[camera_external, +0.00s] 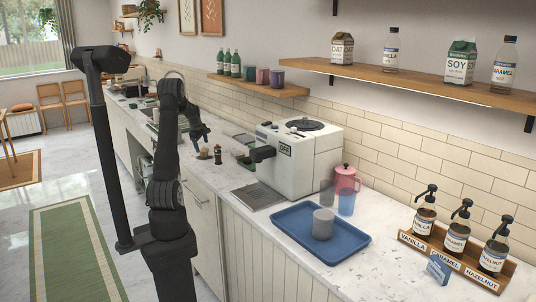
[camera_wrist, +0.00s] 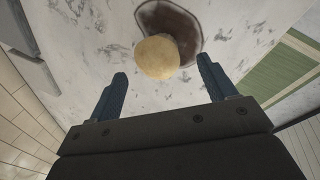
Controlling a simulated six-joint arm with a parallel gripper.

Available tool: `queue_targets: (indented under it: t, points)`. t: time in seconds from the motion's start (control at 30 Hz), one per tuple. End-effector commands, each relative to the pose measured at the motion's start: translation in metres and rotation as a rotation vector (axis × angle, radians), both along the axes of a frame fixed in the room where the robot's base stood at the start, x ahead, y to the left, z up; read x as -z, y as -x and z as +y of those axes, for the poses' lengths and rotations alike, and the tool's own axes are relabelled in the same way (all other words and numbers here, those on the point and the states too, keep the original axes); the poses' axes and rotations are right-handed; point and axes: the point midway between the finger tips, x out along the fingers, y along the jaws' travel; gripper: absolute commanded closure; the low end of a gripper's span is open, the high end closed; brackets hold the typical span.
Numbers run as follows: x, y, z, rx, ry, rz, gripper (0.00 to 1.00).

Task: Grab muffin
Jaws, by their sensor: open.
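A round, pale yellow-tan muffin (camera_wrist: 157,57) is on the speckled counter in the wrist view. A dark brown oval area (camera_wrist: 178,18) lies right behind it; I cannot tell whether this is a dish or shadow. My gripper (camera_wrist: 161,68) is open and empty, with the muffin just beyond and between its two blue-grey fingertips, with no visible contact. In the external view, my gripper (camera_external: 203,138) points down over the counter behind the coffee machine. A small tan object just below it (camera_external: 204,153) looks like the muffin, too small for detail.
The white coffee machine (camera_external: 298,165) is nearer. A blue tray (camera_external: 283,243) holds a grey cup (camera_external: 323,223). Syrup pumps (camera_external: 457,235) stand at the front right.

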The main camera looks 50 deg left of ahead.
Motion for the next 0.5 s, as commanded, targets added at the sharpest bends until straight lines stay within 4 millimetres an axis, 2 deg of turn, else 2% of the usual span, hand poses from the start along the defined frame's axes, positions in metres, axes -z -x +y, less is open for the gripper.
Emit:
queue_targets:
  t: [0.27,0.5]
  points:
    - [0.038,-0.012,0.008,0.0,0.002,0.002,0.23]
    - [0.041,-0.013,0.008,0.0,0.0,0.0,0.23]
